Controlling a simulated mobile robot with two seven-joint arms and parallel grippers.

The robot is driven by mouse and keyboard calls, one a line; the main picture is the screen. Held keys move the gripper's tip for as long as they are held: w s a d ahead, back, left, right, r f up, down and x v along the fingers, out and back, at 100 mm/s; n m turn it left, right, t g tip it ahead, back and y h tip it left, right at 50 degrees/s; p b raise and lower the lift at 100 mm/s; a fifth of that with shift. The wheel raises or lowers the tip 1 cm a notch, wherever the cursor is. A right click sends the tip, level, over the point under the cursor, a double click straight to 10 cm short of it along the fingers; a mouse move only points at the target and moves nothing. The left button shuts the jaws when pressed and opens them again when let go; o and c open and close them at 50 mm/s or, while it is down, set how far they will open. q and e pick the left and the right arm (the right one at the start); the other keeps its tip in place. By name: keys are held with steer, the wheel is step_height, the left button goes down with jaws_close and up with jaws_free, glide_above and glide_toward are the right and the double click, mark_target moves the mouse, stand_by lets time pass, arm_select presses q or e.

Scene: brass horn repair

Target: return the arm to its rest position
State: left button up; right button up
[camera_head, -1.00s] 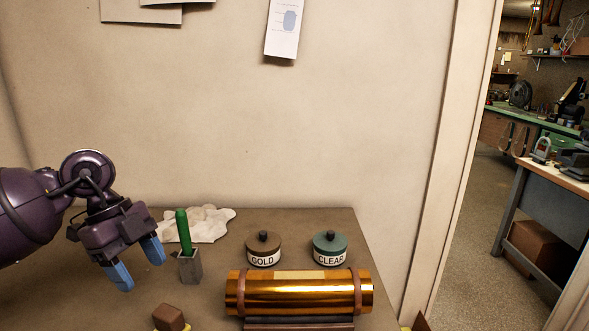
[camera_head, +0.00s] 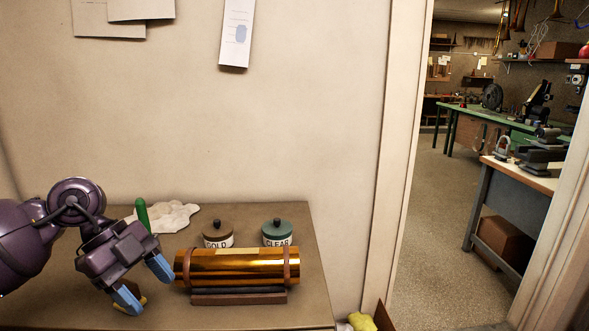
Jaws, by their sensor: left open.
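My left arm comes in from the left, and its purple gripper (camera_head: 143,284) with blue fingertips points down over the left part of the brown table (camera_head: 312,312). Its fingers are apart. I see nothing held between them. A small brown and yellow object shows partly behind the nearer fingertip. The farther fingertip is close to the left end of the shiny gold cylinder (camera_head: 237,265) in the picture; I cannot tell whether they touch. My right gripper is not in view.
A green handle (camera_head: 142,214) stands behind my gripper, its holder hidden. A white cloth (camera_head: 172,217) lies at the back. Jars labelled GOLD (camera_head: 218,235) and CLEAR (camera_head: 277,233) stand behind the cylinder, which rests on a cradle. A doorway right of the table opens onto a workshop with clear floor (camera_head: 415,230).

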arm_select(q)
steer(key=d+r+n+t+h, duration=0.2)
steer(key=d+r+t+h, duration=0.1)
steer(key=d+t+h, duration=0.8)
steer(key=s+a+f+n+t+y, duration=0.2)
steer(key=a+f+n+t+y, duration=0.5)
steer(key=a+f+n+y, duration=1.05)
steer(key=s+d+f+n+g, duration=0.1)
steer(key=s+f+g, duration=0.3)
steer(key=s, duration=0.3)
steer(key=s+f+n+g+y, duration=0.1)
steer(key=s+f+g, duration=0.2)
steer(key=s+g, duration=0.25)
steer(key=s+d+f+n+g, duration=0.1)
steer(key=s+f+g, duration=0.25)
steer(key=s, duration=0.45)
steer(key=w+f+t, duration=0.7)
steer(key=f+t, duration=0.1)
steer(key=f, duration=0.2)
steer(key=shift+w+a+f+h, duration=0.25)
steer(key=shift+w+f+h, duration=0.1)
steer(key=shift+w, duration=0.05)
